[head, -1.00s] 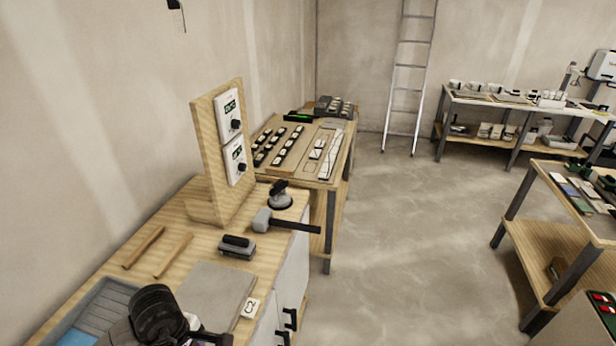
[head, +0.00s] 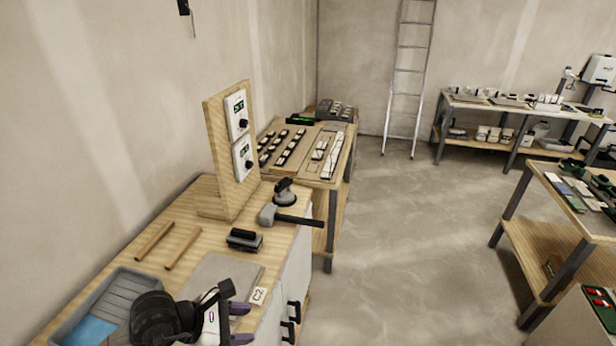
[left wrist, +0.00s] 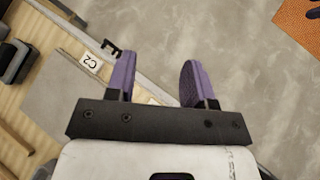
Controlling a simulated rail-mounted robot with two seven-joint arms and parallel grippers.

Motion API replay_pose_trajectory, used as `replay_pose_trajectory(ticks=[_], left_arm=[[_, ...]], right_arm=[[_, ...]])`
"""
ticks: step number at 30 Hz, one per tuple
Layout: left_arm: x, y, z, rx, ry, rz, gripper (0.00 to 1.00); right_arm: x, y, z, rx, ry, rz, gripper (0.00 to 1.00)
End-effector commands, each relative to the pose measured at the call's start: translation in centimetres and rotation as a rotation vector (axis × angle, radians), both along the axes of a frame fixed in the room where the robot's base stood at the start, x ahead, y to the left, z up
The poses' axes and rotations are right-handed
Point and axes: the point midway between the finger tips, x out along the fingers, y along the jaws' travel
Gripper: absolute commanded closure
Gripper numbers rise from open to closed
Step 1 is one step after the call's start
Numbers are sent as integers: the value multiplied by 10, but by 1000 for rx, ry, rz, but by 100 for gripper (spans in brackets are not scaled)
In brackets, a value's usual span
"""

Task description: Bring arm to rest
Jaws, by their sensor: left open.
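My left gripper (head: 243,325) shows at the bottom of the head view, over the front edge of the wooden cabinet top (head: 190,240). In the left wrist view its two purple fingers (left wrist: 156,82) are apart, with nothing between them. Below and beyond the fingers are the cabinet's edge and the grey floor. A grey flat plate (head: 225,275) lies on the cabinet top beside the gripper, next to a label marked C2 (head: 258,295). My right gripper is in neither view.
Near the gripper are a grey tray (head: 95,300), two wooden sticks (head: 182,247), a black-and-grey block (head: 244,240), a mallet (head: 290,218) and a suction cup tool (head: 284,192). An upright board (head: 215,150) carries two control boxes. Open floor (head: 410,250) lies to the right.

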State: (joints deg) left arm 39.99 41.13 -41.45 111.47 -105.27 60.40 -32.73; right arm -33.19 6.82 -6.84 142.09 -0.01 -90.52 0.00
Motion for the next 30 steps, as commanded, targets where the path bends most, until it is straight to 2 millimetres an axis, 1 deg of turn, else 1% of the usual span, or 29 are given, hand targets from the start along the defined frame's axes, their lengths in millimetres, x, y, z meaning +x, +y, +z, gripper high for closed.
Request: replay_pose_trajectory(ticks=[1, 2, 3, 5, 6, 8, 9, 11, 12, 14, 15, 17, 18, 19, 21, 22, 23, 25, 26, 28, 29, 30], left_arm=[[2, -11, 17, -123, -4, 24, 51], [2, -17, 28, -204, -4, 40, 51], [3, -24, 44, -313, -1, 61, 51], [5, -31, 70, -480, 10, 93, 51], [6, -34, 88, -591, 19, 116, 51], [7, -34, 116, -762, 39, 150, 51], [8, -31, 135, -874, 53, 174, 51], [10, -24, 163, -1047, 81, 213, 51], [11, -18, 180, -1161, 103, 237, 51], [13, -6, 205, -1335, 143, 275, 51], [14, 4, 220, -1450, 169, 301, 51], [16, 20, 239, -1621, 220, 344, 51], [17, 32, 251, -1736, 257, 374, 51], [18, 41, 257, -1821, 289, 399, 51], [21, 62, 263, -2013, 372, 471, 51], [22, 72, 263, -2092, 410, 508, 51], [23, 81, 261, -2170, 453, 548, 51], [25, 100, 249, -2344, 560, 661, 51], [26, 107, 240, -2413, 609, 720, 51], [25, 121, 213, -2560, 732, 882, 51], [23, 126, 197, -2614, 790, 969, 51], [19, 130, 174, -2676, 871, 1095, 51]], right_arm=[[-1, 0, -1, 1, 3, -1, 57], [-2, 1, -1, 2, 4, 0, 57], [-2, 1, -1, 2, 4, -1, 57], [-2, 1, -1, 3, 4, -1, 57], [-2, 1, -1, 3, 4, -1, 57], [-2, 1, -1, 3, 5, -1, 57], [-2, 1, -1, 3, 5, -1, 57], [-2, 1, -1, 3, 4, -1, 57], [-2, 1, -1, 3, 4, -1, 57], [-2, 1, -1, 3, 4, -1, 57], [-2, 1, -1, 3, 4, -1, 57], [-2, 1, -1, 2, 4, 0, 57], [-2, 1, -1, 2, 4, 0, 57], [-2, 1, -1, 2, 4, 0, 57], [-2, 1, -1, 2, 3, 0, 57], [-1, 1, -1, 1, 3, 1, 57], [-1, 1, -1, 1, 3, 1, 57], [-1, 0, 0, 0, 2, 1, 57], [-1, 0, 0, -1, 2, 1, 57], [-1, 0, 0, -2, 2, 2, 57], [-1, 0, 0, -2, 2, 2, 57], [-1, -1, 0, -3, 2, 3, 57]])
